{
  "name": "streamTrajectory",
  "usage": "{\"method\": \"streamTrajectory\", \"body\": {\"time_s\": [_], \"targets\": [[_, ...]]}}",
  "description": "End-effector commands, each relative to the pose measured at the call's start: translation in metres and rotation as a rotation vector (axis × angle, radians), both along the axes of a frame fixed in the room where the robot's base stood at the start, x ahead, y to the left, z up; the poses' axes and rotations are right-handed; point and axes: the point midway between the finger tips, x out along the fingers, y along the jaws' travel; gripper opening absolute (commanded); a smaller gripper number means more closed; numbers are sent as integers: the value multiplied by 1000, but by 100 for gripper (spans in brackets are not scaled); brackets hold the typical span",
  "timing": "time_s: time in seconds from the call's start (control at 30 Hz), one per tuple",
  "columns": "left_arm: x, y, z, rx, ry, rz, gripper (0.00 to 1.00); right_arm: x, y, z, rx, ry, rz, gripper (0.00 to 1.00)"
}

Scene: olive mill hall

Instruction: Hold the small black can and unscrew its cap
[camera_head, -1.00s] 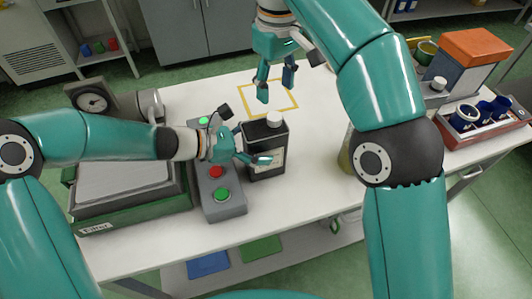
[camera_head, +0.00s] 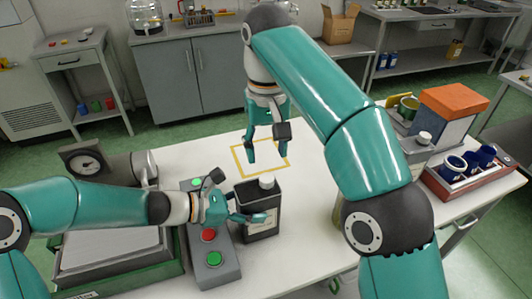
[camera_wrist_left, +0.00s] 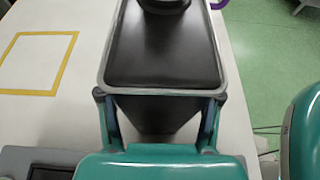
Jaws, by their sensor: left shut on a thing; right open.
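In the left wrist view the can (camera_wrist_left: 160,55) fills the upper middle. My left gripper (camera_head: 241,213) is shut on the can low on its body, one finger across the front; the wrist view shows its fingers on either side. My right gripper (camera_head: 267,150) is open and empty, pointing down above and behind the can, apart from the cap.
A yellow square outline (camera_head: 239,165) is marked on the table behind the can. A grey button box (camera_head: 215,271) stands left of it, near a dial gauge (camera_head: 90,164). A red tray (camera_head: 440,190) with blue cups stands at right, beside an orange-topped box (camera_head: 453,103).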

Motion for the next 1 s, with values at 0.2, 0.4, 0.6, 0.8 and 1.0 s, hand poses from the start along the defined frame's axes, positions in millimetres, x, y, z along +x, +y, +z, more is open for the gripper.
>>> {"method": "streamTrajectory", "body": {"time_s": [0.2, 0.4, 0.6, 0.8, 1.0], "targets": [[0, 1, -1, 1, 0, 0, 0, 0, 0, 0, -1, 0, -492, 54], [0, 1, -1, 2, 1, 0, 0, 0, 0, 0, -1, 0, -942, 54], [0, 1, -1, 2, 1, 0, 0, 1, 0, 0, 0, 0, -1293, 54], [-1, 1, -1, 2, 1, 0, 0, 1, 0, 0, -1, 0, -1467, 54], [-1, 0, -1, 2, 1, -2, 0, 1, 0, -8, -4, 0, -1496, 54]]}}
